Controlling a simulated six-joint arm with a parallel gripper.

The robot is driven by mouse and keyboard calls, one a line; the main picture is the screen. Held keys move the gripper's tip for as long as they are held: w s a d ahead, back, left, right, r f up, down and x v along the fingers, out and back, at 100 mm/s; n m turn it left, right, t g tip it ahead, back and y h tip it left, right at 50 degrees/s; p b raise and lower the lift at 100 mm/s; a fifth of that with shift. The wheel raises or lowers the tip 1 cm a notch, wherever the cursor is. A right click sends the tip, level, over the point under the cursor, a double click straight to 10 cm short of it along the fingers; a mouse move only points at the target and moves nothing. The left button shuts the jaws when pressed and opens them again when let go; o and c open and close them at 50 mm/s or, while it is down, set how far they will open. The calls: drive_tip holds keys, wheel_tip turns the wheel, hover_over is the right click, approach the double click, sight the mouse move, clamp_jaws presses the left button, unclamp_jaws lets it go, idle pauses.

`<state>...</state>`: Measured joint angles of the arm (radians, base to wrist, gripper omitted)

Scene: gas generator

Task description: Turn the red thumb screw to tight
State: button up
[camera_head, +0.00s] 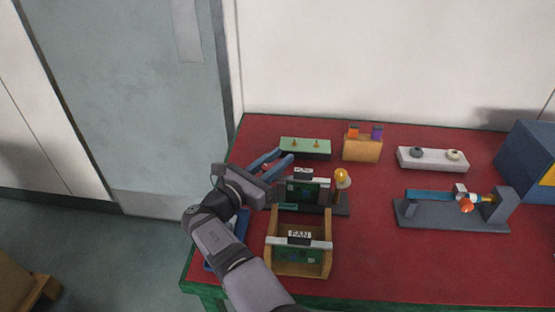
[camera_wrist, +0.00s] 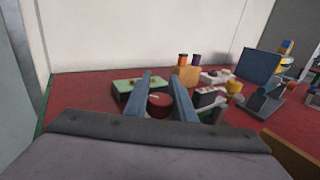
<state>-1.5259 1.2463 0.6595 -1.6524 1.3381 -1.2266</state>
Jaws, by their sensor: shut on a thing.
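The red thumb screw (camera_wrist: 160,104) shows in the wrist view as a round red knob between the two blue fingers of my gripper (camera_wrist: 160,78). The fingers are shut on its sides, and their tips reach past it. In the head view my gripper (camera_head: 285,156) is at the left part of the table, beside a labelled green board (camera_head: 303,191) on a dark base. There the fingers and wrist mostly hide the thumb screw; only a little red shows between the fingers. Its thread and how far it is turned cannot be seen.
A wooden holder with a FAN board (camera_head: 300,246) stands in front, and a yellow bulb (camera_head: 341,176) to the right. Behind are a green block (camera_head: 305,148) and a wooden block (camera_head: 362,148). A grey fixture (camera_head: 452,216) stands right. The red table's front right is clear.

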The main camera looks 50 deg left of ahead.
sight(264, 171)
drive_tip(key=o, duration=1.1)
drive_tip(key=shift+c, duration=0.2)
drive_tip(key=shift+b+v, duration=0.45)
drive_tip(key=shift+v, duration=3.2)
